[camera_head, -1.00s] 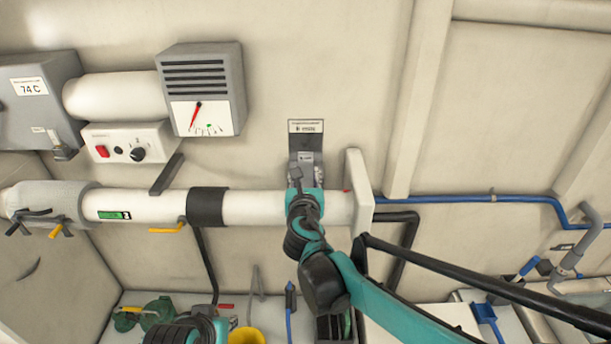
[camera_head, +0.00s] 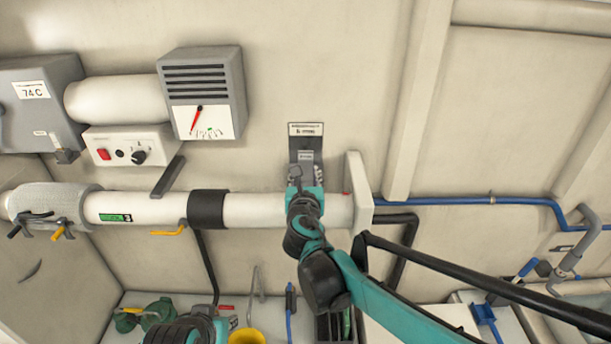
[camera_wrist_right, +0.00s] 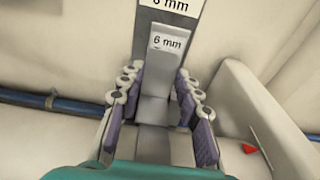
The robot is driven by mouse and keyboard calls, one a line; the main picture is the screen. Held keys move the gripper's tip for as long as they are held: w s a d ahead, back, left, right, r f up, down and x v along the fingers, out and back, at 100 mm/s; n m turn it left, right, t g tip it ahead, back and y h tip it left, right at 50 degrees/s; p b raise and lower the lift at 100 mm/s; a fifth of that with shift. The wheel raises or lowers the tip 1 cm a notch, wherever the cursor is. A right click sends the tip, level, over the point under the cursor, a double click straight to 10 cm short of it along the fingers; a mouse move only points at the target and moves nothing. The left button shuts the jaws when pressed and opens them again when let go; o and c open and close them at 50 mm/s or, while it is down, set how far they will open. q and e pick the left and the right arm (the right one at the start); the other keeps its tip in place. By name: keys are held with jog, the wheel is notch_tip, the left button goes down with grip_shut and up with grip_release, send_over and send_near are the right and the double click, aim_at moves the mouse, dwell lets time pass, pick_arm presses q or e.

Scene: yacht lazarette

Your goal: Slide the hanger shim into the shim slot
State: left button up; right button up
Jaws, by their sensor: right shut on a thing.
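The hanger shim (camera_wrist_right: 157,72) is a grey plate with a white "6 mm" label. My right gripper (camera_wrist_right: 165,105) is shut on it, with purple-padded fingers on both sides. A wider grey plate with a larger "6 mm" label (camera_wrist_right: 172,6) is behind and above the shim. In the head view this labelled plate (camera_head: 305,129) is on the wall above the white pipe, and my right gripper (camera_head: 303,180) is just below it, in front of the pipe. The shim slot's opening and the shim's lower end cannot be made out. My left gripper does not show; only part of my left arm is at the bottom edge.
The white pipe (camera_head: 255,209) runs across behind my right arm and ends at a pale upright bracket (camera_head: 358,190). A gauge box (camera_head: 203,92) and heater unit are at upper left. A blue pipe (camera_head: 450,200) runs right. The wall above the labelled plate is clear.

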jog(key=shift+r+p, duration=0.95)
jog(key=shift+r, duration=0.5)
dwell(0.9)
jog(key=shift+f+b, duration=2.25)
jog(key=shift+f, duration=0.3)
jog(key=o, duration=1.2)
jog(key=shift+o, duration=0.2)
jog(key=s+r, duration=0.1)
jog(key=s, duration=1.1)
jog(key=shift+r, duration=0.35)
